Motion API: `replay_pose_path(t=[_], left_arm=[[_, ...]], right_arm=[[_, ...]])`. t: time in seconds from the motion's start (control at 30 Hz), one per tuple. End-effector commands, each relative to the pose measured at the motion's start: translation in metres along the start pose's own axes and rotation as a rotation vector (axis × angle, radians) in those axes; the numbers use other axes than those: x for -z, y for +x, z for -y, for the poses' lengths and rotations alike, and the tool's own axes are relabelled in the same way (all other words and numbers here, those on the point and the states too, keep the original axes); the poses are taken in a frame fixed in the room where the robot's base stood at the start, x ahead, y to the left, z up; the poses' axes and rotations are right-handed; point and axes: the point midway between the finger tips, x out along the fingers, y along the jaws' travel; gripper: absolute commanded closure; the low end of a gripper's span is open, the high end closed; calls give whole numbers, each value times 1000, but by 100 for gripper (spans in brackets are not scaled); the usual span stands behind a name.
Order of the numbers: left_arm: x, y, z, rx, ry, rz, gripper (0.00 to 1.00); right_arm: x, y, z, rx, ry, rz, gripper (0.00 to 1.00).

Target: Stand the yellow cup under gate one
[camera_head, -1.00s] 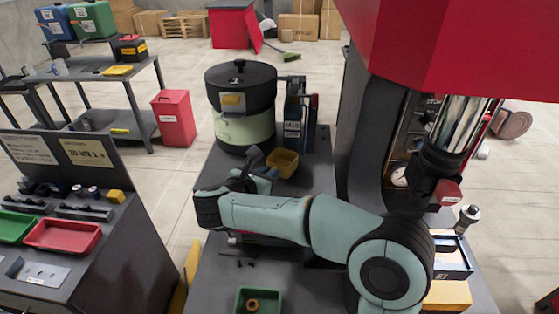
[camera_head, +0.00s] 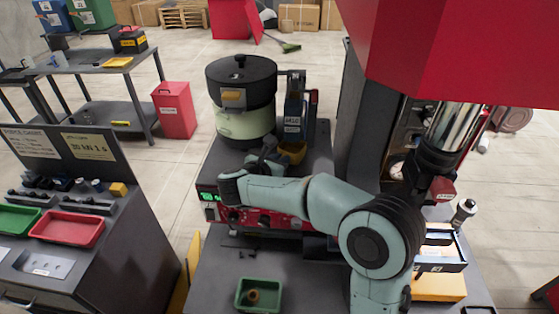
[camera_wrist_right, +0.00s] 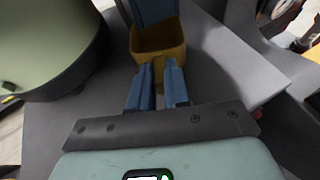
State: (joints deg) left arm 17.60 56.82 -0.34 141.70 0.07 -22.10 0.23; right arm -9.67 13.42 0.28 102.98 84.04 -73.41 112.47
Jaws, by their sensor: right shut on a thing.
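The yellow cup (camera_head: 295,153) is a small open square cup at the foot of the upright blue unit labelled M10 (camera_head: 293,112), beside the bowl feeder (camera_head: 240,118). In the right wrist view the cup (camera_wrist_right: 160,38) looks upright and empty, with a blue chute (camera_wrist_right: 152,10) at its far side, partly over it. My right gripper (camera_wrist_right: 159,82) is shut on a yellow tab on the cup's near side. In the head view my gripper (camera_head: 274,155) hides part of the cup. I cannot read a gate number. My left gripper is out of view.
A red control box (camera_head: 268,219) sits below my right forearm. A green tray (camera_head: 259,294) with a brown ring stands at the front of the bench. A red press (camera_head: 460,55) rises on the right. Bare grey bench (camera_wrist_right: 215,60) lies right of the cup.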

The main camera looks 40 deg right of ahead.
Motion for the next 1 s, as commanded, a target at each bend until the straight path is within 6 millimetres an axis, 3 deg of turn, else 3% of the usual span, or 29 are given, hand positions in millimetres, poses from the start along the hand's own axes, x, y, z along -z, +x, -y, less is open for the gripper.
replay_pose_path(t=[0.03, 0.07, 0.13, 0.53, 1.0], left_arm=[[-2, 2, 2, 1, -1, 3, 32], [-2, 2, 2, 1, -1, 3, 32], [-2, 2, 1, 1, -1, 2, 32], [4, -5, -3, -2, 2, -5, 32], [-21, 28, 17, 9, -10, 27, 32]], right_arm=[[2, 0, 0, 0, -1, 0, 100], [3, 0, 0, 0, -1, -1, 80], [2, 0, 0, 0, -1, -1, 58], [-4, -2, -1, -1, 0, 1, 58], [2, -94, 0, -4, -2, -2, 58]])
